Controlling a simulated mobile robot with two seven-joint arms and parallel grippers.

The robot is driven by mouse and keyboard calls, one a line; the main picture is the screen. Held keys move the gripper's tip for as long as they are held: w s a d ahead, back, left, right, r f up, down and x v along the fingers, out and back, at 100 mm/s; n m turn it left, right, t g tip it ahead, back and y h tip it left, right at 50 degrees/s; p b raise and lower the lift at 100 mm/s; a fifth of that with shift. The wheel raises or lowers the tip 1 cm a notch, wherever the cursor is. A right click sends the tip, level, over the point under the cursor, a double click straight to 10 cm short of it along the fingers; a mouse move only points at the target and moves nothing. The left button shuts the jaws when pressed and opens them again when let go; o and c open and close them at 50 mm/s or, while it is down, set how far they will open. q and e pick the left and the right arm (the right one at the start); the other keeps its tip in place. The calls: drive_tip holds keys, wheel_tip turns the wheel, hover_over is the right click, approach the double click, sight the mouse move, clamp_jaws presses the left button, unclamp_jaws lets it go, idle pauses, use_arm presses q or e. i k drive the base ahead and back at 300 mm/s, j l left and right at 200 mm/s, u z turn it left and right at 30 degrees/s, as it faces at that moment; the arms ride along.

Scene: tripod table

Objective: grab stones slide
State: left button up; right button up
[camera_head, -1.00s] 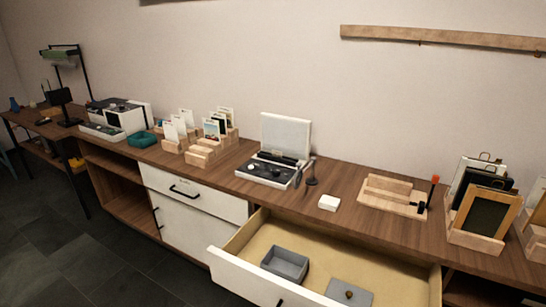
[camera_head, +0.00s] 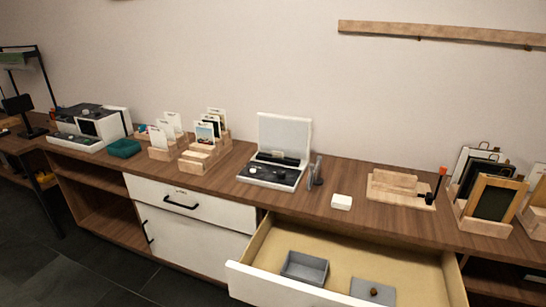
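No slide can be picked out as the stones one; any labels are too small to read. Several small cards or slides stand in wooden racks on the long counter, left of centre. One (camera_head: 204,132) in the front right rack shows a coloured picture. Another white one (camera_head: 158,137) stands in the left rack (camera_head: 163,155). The right rack (camera_head: 197,161) is stepped and pale. Neither of my grippers is in view.
An open white case (camera_head: 284,132) with black parts stands right of the racks. The open drawer (camera_head: 345,250) juts out and holds a grey box (camera_head: 304,268) and a grey lid (camera_head: 373,291). A teal tray (camera_head: 124,148) and white machine (camera_head: 100,123) stand left. Framed boards (camera_head: 493,202) stand right.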

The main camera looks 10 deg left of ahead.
sight(275, 155)
drive_tip(key=i+j+z, duration=0.15)
drive_tip(key=j, duration=0.7)
drive_tip(key=j+z, duration=0.15)
drive_tip(key=j, duration=0.75)
drive_tip(key=i+j, duration=0.1)
drive_tip(key=j, duration=0.3)
drive_tip(key=i+j+z, duration=0.15)
drive_tip(key=j, duration=0.3)
drive_tip(key=i+j, duration=0.1)
drive_tip(key=j, duration=0.15)
drive_tip(key=i+j+z, duration=0.1)
drive_tip(key=j, duration=0.2)
drive_tip(key=i+j, duration=0.15)
drive_tip(key=j, duration=0.15)
